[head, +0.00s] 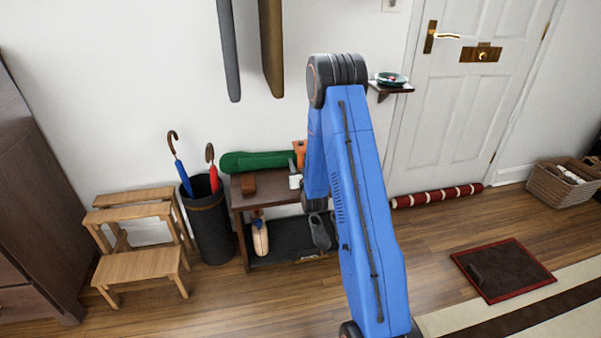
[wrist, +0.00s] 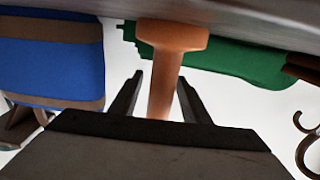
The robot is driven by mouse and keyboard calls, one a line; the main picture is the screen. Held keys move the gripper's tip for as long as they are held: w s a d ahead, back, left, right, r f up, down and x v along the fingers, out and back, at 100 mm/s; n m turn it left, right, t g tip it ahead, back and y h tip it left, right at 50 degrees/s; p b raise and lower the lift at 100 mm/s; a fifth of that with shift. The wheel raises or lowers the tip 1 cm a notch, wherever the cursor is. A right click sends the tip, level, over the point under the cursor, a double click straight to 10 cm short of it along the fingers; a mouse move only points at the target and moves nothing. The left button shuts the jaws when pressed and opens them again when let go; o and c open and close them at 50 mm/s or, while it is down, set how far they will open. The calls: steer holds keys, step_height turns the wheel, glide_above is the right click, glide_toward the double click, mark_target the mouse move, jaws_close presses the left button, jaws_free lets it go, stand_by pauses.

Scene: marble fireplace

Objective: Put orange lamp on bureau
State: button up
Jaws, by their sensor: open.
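The orange lamp (wrist: 172,38) stands on the bench top in the wrist view, which looks upside down. Its wide base is against the surface and its stem runs between my two fingers. In the head view a bit of orange (head: 299,147) shows at the back of the bench, the rest hidden by my arm. My gripper (wrist: 160,79) is open, with a finger on each side of the stem; whether either touches it I cannot tell. A dark wooden piece of furniture with drawers (head: 30,190) stands at the far left; it may be the bureau.
A blue striped thing (wrist: 50,60) is near the lamp. Floor in front is open.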

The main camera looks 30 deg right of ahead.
steer(key=shift+c, duration=0.4)
jaws_close()
steer(key=shift+r, duration=0.1)
